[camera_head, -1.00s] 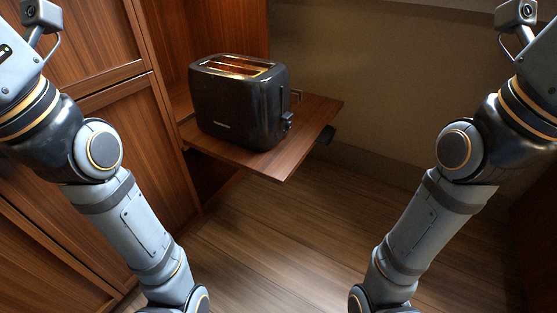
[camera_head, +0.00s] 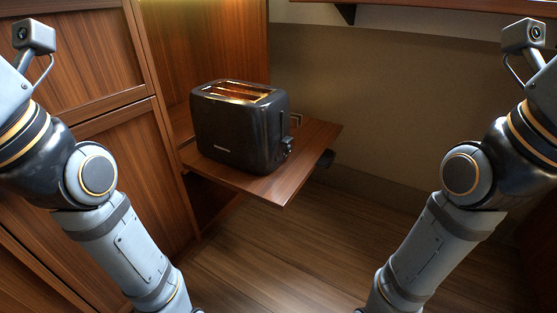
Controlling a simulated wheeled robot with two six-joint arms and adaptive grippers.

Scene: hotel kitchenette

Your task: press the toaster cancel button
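A black two-slot toaster (camera_head: 238,130) stands upright on a pull-out wooden shelf (camera_head: 270,188), left of the middle of the head view. Its slots on top glow orange. A lever and small controls (camera_head: 287,145) show at its right end, too small to tell the cancel button apart. Both my arms come in from the sides and run down to the bottom edge, well apart from the toaster. Neither gripper is in the picture.
Wooden cabinet doors (camera_head: 66,60) stand at the left. A dark wooden shelf edge (camera_head: 420,8) juts out at the top right over a beige wall (camera_head: 400,100). The wooden floor (camera_head: 290,255) in front of the pull-out shelf is clear.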

